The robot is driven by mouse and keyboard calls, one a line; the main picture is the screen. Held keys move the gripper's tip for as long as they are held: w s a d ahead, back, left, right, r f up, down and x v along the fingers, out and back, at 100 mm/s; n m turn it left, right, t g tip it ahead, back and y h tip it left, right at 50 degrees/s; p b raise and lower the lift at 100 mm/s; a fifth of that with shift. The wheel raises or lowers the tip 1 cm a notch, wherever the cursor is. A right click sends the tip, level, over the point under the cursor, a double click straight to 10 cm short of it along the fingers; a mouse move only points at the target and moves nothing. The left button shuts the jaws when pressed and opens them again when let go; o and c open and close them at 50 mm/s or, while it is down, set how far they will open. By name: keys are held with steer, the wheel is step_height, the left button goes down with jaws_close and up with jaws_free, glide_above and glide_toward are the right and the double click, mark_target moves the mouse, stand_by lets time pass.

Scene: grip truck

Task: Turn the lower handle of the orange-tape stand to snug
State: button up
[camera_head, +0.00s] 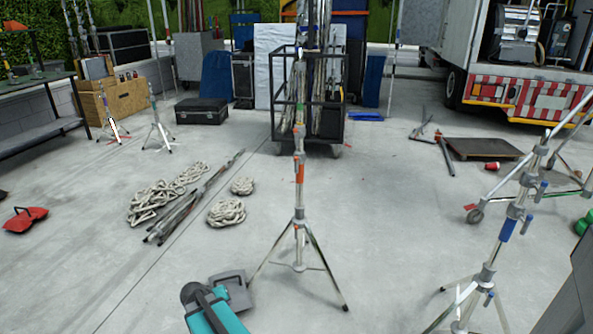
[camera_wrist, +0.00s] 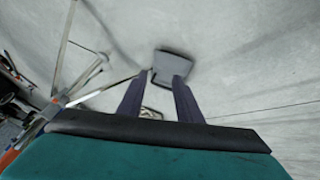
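The orange-tape stand (camera_head: 299,172) stands upright on its tripod legs in the middle of the head view, with orange tape below its upper collar. Its lower collar (camera_head: 298,216) sits just above the legs; the handle there is too small to make out surely. The stand also shows at the left of the wrist view (camera_wrist: 58,101), seen steeply, with some orange tape at the lower left edge. My gripper (camera_wrist: 159,75) has its two dark fingers spread, with no stand part between them. In the head view my teal arm end is at bottom centre-left, low and left of the stand.
A dark grey flat piece (camera_head: 233,290) lies beside my arm end; I cannot tell what it is. A blue-tape stand (camera_head: 508,226) is at the right. Rope coils (camera_head: 227,212) and poles (camera_head: 190,205) lie left. A cart (camera_head: 335,125) stands behind.

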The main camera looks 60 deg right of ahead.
steer(key=w+d+r+m+t+h+b, duration=0.1)
steer(key=w+d+r+h+b, duration=0.1)
steer(key=d+r, duration=0.35)
steer(key=w+d+r+m+t+h+b, duration=0.1)
steer(key=d+r+m+b, duration=0.15)
steer(key=d, duration=0.65)
steer(key=m+t+h+b, duration=0.2)
steer(key=m+h+b, duration=0.1)
steer(key=h+b, duration=0.6)
glide_toward(296, 161)
steer(key=s+a+y, duration=0.1)
steer(key=a, duration=0.2)
steer(key=shift+s+r, duration=0.2)
steer(key=shift+r, duration=0.3)
steer(key=shift+d, duration=0.2)
steer(key=shift+b+x, duration=0.55)
steer(key=shift+x, duration=6.2)
